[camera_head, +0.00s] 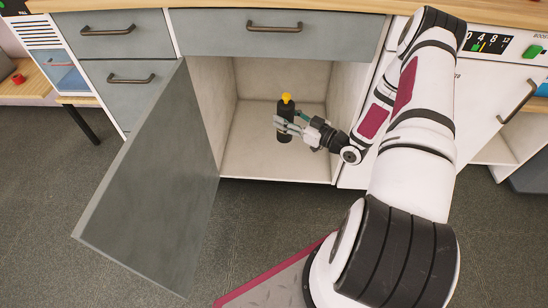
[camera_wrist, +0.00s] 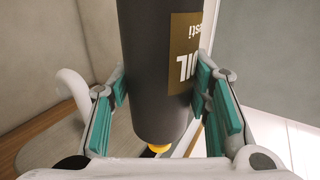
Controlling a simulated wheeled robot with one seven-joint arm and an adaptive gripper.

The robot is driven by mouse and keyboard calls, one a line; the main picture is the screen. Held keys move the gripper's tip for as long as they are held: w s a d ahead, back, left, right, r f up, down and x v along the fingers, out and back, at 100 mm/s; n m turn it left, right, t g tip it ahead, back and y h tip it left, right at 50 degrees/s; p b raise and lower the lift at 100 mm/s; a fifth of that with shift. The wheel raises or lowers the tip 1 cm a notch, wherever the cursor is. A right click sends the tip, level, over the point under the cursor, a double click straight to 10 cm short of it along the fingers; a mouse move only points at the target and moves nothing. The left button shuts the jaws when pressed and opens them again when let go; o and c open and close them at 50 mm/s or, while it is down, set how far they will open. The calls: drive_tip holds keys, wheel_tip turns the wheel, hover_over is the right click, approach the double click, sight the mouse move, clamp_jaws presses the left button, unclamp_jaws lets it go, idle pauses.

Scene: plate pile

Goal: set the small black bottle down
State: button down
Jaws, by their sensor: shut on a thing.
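The small black bottle (camera_head: 285,108) is upright with its yellow cap on top, inside the open lower cabinet (camera_head: 262,164). My gripper (camera_head: 281,123) reaches in from the right and is shut on the bottle's lower half. In the wrist view the dark bottle (camera_wrist: 150,60) stands between the teal finger pads of my gripper (camera_wrist: 163,100). Its brown label with "OIL" appears upside down there, and the yellow cap shows at the lower end. I cannot tell whether the bottle's base touches the cabinet floor.
The grey cabinet door (camera_head: 150,190) stands open on the left. A closed drawer (camera_head: 285,32) is above the opening, and the right cabinet wall (camera_head: 350,85) is close to my wrist. The cabinet floor around the bottle looks clear.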

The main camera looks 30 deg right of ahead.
drive_tip(key=s+d+f+m+t+h+b, duration=0.1)
drive_tip(key=s+d+f+m+h, duration=0.15)
drive_tip(key=f, duration=0.65)
drive_tip(key=s+d+f+m+h, duration=0.15)
drive_tip(key=d+f, duration=0.25)
drive_tip(key=f, duration=0.4)
drive_tip(key=s+d+f+m+t+h+b, duration=0.1)
drive_tip(key=s+d+f+h, duration=0.2)
drive_tip(key=f, duration=0.6)
drive_tip(key=w+f+b, duration=0.2)
drive_tip(key=w+b, duration=0.2)
drive_tip(key=w, duration=0.4)
drive_tip(key=w+f+b, duration=0.3)
drive_tip(key=w+b, duration=0.1)
drive_tip(key=w, duration=0.4)
drive_tip(key=shift+w, duration=0.4)
drive_tip(key=shift+f, duration=0.1)
drive_tip(key=c, duration=0.8)
unclamp_jaws()
drive_tip(key=shift+f, duration=0.15)
drive_tip(key=shift+c, duration=0.2)
